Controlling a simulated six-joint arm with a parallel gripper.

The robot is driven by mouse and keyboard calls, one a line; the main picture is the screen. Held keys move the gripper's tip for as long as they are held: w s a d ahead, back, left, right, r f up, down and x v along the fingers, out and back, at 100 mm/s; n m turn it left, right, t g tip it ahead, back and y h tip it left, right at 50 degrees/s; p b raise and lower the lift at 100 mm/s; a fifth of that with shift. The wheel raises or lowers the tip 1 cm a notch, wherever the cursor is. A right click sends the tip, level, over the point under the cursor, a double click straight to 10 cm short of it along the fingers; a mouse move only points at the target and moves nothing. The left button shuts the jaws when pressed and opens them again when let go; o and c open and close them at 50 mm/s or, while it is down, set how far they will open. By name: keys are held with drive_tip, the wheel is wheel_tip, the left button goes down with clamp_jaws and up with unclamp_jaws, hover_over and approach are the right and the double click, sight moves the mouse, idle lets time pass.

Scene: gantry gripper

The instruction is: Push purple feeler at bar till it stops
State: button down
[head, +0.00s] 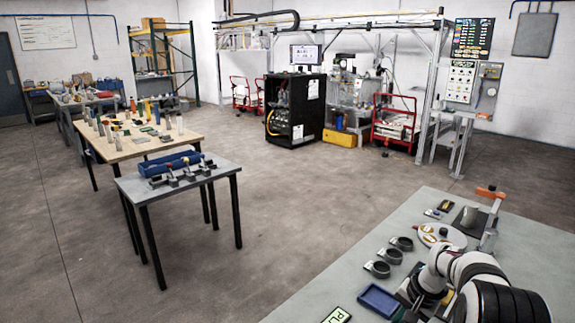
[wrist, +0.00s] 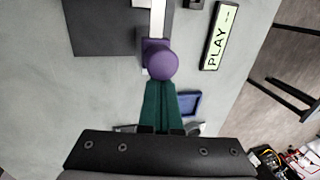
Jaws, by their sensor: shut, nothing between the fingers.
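The purple feeler (wrist: 161,62) is at the upper middle of the wrist view, with a round knob on a squarish purple block. A pale straight bar (wrist: 157,20) runs from the top edge down to the feeler block. My gripper (wrist: 161,85) has its green fingers together, with nothing between them. Its tips are right at the near side of the purple knob; I cannot tell whether they touch it. In the head view my white arm reaches over the bench at the lower right; I cannot make out the feeler or the fingertips there.
On the grey bench (head: 315,293) are a blue tray (head: 378,300), several dark round holders, and an orange-topped clamp-like stand (head: 490,215). In the wrist view a dark plate (wrist: 100,28) lies left of the bar and a PLAY sign (wrist: 219,36) right of it.

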wheel_tip(320, 180, up, 9)
drive_tip(key=shift+w+d, duration=0.35)
drive_tip(key=shift+f, duration=0.15)
idle(0.4)
drive_tip(key=s+a+r+n+g, duration=0.1)
drive_tip(key=s+a+r, duration=0.2)
drive_tip(key=s+a, duration=0.35)
drive_tip(key=s+a+r+n, duration=0.1)
drive_tip(key=s+a+r, duration=0.3)
drive_tip(key=s+a, duration=0.3)
drive_tip(key=s+a+f, duration=0.2)
drive_tip(key=s, duration=0.9)
drive_tip(key=s+a+f+n+g, duration=0.1)
drive_tip(key=s+a+f, duration=0.1)
drive_tip(key=s, duration=0.9)
drive_tip(key=shift+a+f, duration=0.35)
drive_tip(key=shift+a, duration=0.45)
